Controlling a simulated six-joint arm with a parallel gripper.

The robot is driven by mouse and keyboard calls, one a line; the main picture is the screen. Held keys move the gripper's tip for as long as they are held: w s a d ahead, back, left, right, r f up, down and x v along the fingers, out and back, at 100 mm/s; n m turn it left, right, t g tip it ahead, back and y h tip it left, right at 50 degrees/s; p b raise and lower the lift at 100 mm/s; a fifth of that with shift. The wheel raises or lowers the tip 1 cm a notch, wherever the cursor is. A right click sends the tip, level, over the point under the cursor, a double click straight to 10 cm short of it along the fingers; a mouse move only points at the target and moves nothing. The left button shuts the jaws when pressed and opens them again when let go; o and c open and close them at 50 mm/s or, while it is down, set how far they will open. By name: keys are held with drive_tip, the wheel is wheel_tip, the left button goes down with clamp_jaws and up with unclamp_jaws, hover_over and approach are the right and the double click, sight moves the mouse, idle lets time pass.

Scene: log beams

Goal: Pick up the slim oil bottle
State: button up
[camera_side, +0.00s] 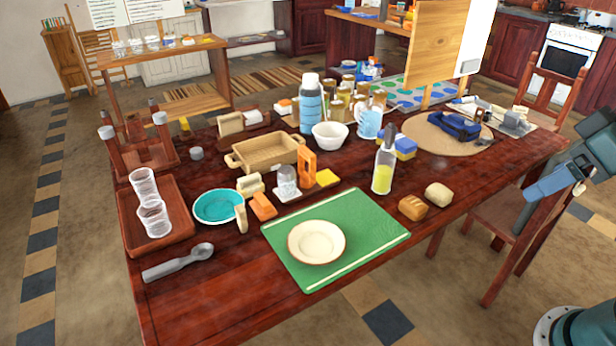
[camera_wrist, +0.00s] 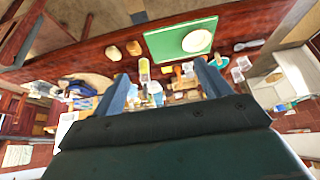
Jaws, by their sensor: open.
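The slim oil bottle (camera_side: 384,171) is clear, with yellow-green oil in its lower part and a dark spout. In the side view it stands upright on the dark red table, just behind the green mat's far right corner. In the wrist view the bottle (camera_wrist: 144,70) appears small, between the finger tips but nearer the left one. My gripper (camera_wrist: 161,67) is open and empty, its two blue fingers spread apart. In the side view my gripper (camera_side: 548,184) is at the right edge, well apart from the bottle and off the table's right side.
Two bread rolls (camera_side: 412,207) (camera_side: 438,194) lie right of the bottle. A blue-yellow sponge (camera_side: 405,148) and a blue patterned mug (camera_side: 369,122) stand close behind it. The green mat (camera_side: 385,238) holds a cream plate (camera_side: 317,242). A wooden board (camera_side: 437,45) rises at the back.

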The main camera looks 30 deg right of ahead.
drive_tip(key=w+d+f+n+t+y, duration=0.1)
drive_tip(key=w+f+n+y, duration=0.2)
drive_tip(key=w, duration=1)
drive_tip(key=w+d+f+n+t+y, duration=0.15)
drive_tip(key=w+f, duration=0.35)
drive_tip(key=w, duration=0.8)
drive_tip(key=m+t+h, duration=0.2)
drive_tip(key=t, duration=0.3)
approach(394, 161)
drive_tip(key=w, duration=0.1)
drive_tip(key=shift+f, duration=0.4)
drive_tip(key=shift+w, duration=0.15)
drive_tip(key=shift+x, duration=4.2)
